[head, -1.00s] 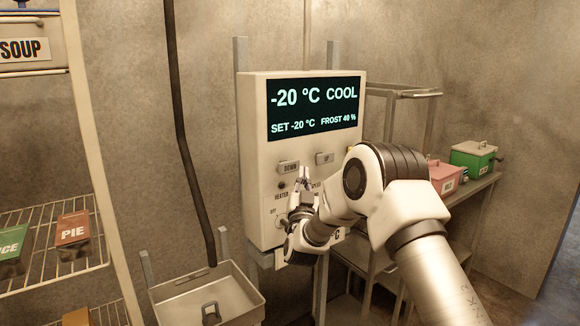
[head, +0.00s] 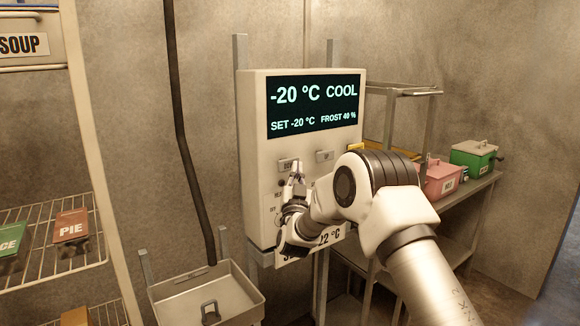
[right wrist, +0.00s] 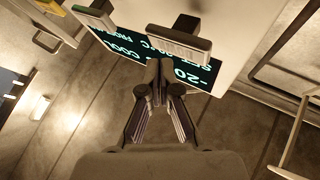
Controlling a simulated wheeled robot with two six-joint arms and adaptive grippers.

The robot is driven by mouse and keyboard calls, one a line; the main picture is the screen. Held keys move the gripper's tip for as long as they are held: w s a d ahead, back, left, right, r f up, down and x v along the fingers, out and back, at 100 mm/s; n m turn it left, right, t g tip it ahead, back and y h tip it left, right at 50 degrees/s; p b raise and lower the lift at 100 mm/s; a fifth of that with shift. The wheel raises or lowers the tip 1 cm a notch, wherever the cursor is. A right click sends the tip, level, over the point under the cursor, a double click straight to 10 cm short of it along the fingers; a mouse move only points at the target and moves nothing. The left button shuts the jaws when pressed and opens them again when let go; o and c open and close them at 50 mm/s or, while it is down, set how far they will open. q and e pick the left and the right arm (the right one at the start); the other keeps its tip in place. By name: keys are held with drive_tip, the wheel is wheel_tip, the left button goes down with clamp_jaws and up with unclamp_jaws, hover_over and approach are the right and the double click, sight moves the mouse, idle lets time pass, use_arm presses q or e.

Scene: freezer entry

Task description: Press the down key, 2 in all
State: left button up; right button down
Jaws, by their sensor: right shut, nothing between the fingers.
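The control panel (head: 252,150) hangs on the wall with a lit display (head: 315,107) reading -20 °C COOL, SET -20 °C, FROST 40 %. The down key (head: 286,163) is the left one of two keys under the display; the up key (head: 324,156) is to its right. My right gripper (head: 297,168) is shut and empty, its tips at the lower right of the down key. In the right wrist view the closed fingertips (right wrist: 160,68) are close beside the down key (right wrist: 178,42); I cannot tell whether they touch. My left gripper is out of view.
Dials under the keys are partly hidden by my right gripper. A card ending in 22 °C (head: 330,236) sits at the panel's bottom.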

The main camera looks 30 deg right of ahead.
idle(0.7)
drive_tip(key=shift+w+b, duration=0.35)
drive_tip(key=shift+w, duration=0.05)
drive_tip(key=shift+w+b, duration=0.3)
drive_tip(key=shift+w, duration=0.2)
idle(0.6)
drive_tip(key=shift+s, duration=0.95)
drive_tip(key=shift+b, duration=0.3)
